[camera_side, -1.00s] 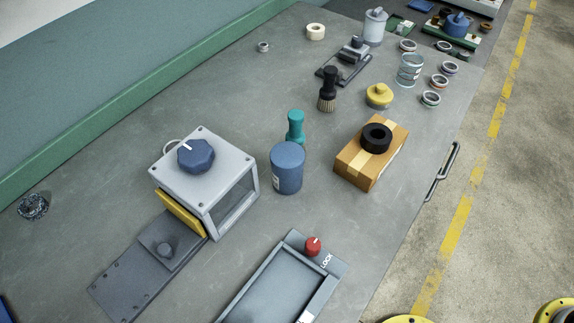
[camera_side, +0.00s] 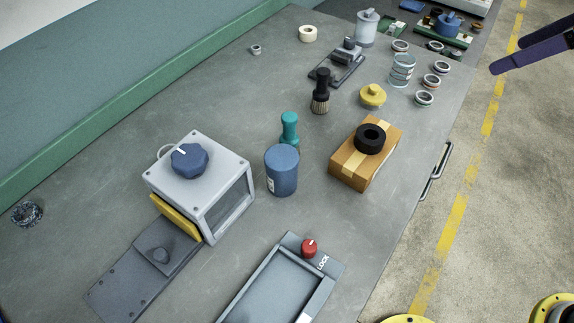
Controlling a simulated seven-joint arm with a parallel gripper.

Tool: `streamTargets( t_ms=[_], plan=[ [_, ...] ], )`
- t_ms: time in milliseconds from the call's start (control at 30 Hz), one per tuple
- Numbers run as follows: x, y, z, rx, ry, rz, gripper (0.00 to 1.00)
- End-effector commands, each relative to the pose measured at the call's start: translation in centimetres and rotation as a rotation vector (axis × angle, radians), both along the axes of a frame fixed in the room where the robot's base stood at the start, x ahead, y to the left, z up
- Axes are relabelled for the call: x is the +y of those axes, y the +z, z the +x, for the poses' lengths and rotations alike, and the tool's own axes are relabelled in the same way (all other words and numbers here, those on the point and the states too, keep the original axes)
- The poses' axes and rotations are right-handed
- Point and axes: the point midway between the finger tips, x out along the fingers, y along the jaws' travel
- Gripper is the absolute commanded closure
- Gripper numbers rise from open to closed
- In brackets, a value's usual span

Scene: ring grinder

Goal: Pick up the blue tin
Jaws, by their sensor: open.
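The blue tin (camera_side: 282,171) stands upright on the grey workbench (camera_side: 300,215), near the middle of the view. It is a plain blue cylinder with a small pale label low on its left side. My gripper (camera_side: 493,67) shows at the upper right edge as purple fingers over the floor beyond the bench. It is open and far from the tin, up and to the right of it. The rest of the gripper is outside the picture.
A teal-handled tool (camera_side: 290,130) stands close behind the tin. A grey box with a blue knob (camera_side: 190,160) is to its left, a cardboard box (camera_side: 352,172) bearing a black ring (camera_side: 370,138) to its right. A tray with a red knob (camera_side: 309,248) lies in front.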

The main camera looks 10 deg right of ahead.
Motion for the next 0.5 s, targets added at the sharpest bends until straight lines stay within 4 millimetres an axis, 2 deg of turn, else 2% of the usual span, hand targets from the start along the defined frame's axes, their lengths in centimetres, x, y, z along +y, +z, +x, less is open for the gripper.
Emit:
streamTargets(
  t_ms=[33,100,233,300,400,500],
  plan=[
    [2.7,-0.5,1.8,0.014,0.062,-0.004,0.00],
    [6.3,-1.4,3.9,0.028,0.138,-0.012,0.00],
    [13.7,-4.2,6.4,0.062,0.276,-0.026,0.00],
    [17.6,-6.4,6.8,0.087,0.343,-0.036,0.00],
    [22.4,-9.6,6.5,0.129,0.422,-0.054,0.00],
    [25.7,-12.9,5.3,0.174,0.480,-0.078,0.00]
  ],
)
